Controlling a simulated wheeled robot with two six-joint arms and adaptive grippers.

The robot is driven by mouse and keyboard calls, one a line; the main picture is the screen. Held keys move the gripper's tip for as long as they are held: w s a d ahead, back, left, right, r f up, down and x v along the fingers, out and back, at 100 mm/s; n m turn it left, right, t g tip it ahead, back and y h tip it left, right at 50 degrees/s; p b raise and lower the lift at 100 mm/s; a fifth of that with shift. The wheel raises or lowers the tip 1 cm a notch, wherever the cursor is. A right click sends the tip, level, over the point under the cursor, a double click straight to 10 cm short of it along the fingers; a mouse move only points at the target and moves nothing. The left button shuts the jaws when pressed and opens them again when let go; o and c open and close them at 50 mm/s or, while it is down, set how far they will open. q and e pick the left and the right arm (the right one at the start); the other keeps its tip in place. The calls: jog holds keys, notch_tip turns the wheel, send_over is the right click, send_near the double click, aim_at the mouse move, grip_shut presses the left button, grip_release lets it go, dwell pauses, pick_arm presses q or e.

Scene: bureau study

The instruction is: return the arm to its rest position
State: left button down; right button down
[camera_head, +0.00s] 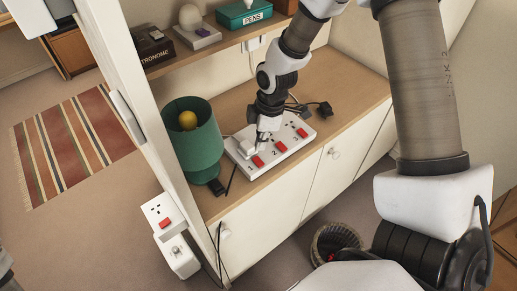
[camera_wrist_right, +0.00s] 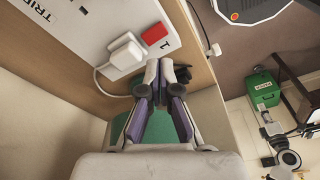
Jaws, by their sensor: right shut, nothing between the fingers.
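My right arm reaches down from the top of the head view to the white power strip with red switches (camera_head: 283,150) on the wooden cabinet top. My right gripper (camera_head: 262,137) is at the strip's left part, near a white plug (camera_head: 245,146); I cannot tell whether it touches. In the right wrist view the gripper (camera_wrist_right: 160,68) has its fingertips together, with nothing seen between them. The strip (camera_wrist_right: 88,30), a white plug (camera_wrist_right: 125,54) and a red switch (camera_wrist_right: 154,34) show beyond the fingers.
A wall socket (camera_head: 160,211) and a waste basket (camera_head: 333,240) are lower down.

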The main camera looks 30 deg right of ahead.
jog(key=shift+f, duration=0.1)
dwell(0.3)
jog(key=s+a+f+m+g+h+b, duration=0.1)
jog(key=s+a+f+m+g+b, duration=0.2)
jog(key=s+f, duration=1.05)
jog(key=s+a+f+m+g+b, duration=0.15)
jog(key=s+f+m+b, duration=0.3)
jog(key=s+f, duration=0.85)
jog(key=w+m+t, duration=0.1)
jog(key=w+m, duration=0.1)
jog(key=w+m+t, duration=0.1)
jog(key=m, duration=0.1)
jog(key=w+m+t, duration=0.1)
jog(key=w+m, duration=0.1)
jog(key=shift+w+d+f+t+h, duration=0.15)
jog(key=shift+w+f+t+h, duration=0.1)
jog(key=shift+w+t+h, duration=0.1)
